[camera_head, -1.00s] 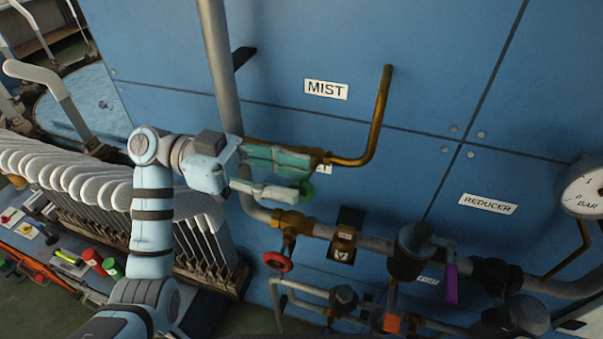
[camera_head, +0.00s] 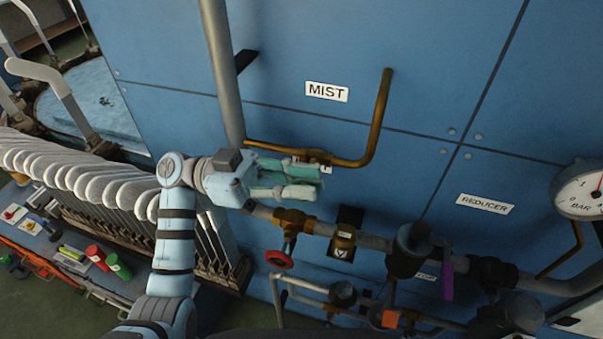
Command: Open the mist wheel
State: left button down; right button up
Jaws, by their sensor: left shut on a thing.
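The white MIST label (camera_head: 327,92) is on the blue panel, above a bent brass pipe (camera_head: 382,115). My left gripper (camera_head: 316,183) reaches in from the left to just below the pipe's lower run. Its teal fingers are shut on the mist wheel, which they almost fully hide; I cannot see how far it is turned. A small label behind the fingers is mostly covered. My right gripper is not in view.
A purple lever (camera_head: 447,282), the REDUCER label (camera_head: 485,204) and a BAR gauge (camera_head: 585,192) are to the right. White sock forms (camera_head: 95,180) stand left.

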aim_at(300, 181)
pick_arm(q)
jog(key=c, duration=1.6)
grip_release()
notch_tip(300, 181, up, 10)
jog(key=shift+r, duration=0.1)
